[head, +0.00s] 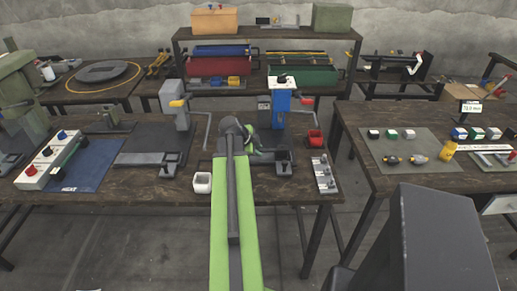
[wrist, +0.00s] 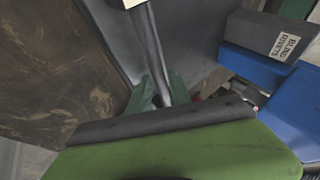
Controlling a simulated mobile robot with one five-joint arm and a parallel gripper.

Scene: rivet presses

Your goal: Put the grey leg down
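In the wrist view the grey leg (wrist: 152,52) is a slim grey bar with a pale end at the top edge. It runs down between the two green fingers of my gripper (wrist: 162,94), which look closed on it. The green and black gripper body hides its lower part. In the head view my gripper (head: 250,139) is over the middle table, in front of the blue rivet press (head: 281,106). My arm covers much of that spot, and I cannot make out the leg there. Whether the leg touches the surface below is unclear.
The blue press, with a grey box labelled "BLIND RIVETS" (wrist: 286,44), is close at right in the wrist view. A grey press (head: 182,113) stands left. A white cup (head: 202,183), a red bin (head: 315,138) and a grey strip (head: 323,174) are near the gripper.

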